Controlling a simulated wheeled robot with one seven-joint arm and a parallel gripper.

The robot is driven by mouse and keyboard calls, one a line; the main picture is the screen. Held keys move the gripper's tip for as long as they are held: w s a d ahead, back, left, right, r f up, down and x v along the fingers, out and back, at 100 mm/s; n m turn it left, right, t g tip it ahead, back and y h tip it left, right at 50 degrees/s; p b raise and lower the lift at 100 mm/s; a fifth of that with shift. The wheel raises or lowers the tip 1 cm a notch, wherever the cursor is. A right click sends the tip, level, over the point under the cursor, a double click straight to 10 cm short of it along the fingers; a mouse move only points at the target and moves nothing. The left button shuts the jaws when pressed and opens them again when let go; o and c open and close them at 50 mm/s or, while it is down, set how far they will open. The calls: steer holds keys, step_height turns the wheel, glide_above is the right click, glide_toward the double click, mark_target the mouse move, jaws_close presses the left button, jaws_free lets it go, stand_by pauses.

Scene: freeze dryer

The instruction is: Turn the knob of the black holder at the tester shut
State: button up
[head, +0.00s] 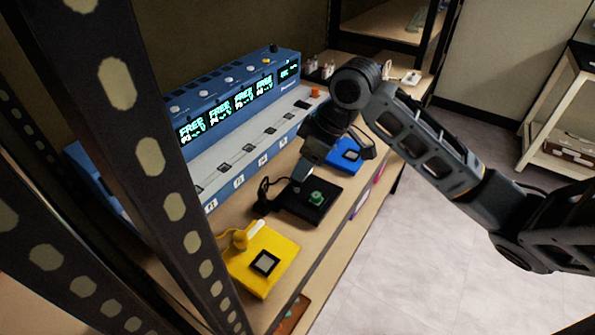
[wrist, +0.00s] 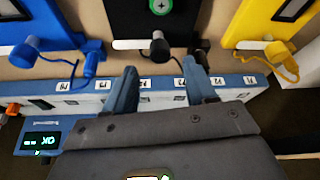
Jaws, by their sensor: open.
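The black holder (head: 325,212) lies flat on the bench between the yellow and blue holders, with a green round piece (head: 316,198) on it. In the wrist view the black holder (wrist: 185,22) is at the top centre, partly cut off. Its dark knob (wrist: 159,48) stands at its near edge, beside a white bar (wrist: 130,44). My gripper (wrist: 160,72) is open and empty, one finger on each side of the knob's line, apart from it in the picture. In the head view my gripper (head: 300,175) is over the holder's far edge and partly hides it. The blue tester (head: 240,95) stands behind.
The yellow holder (head: 283,245) lies at the near left and the blue holder (head: 345,160) at the far right, each with a cord. The tester's slotted ledge (head: 225,170) runs behind them. A perforated metal post (head: 150,155) blocks part of the head view's left side.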

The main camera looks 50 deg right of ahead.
steer(key=shift+x, duration=2.25)
jaws_close()
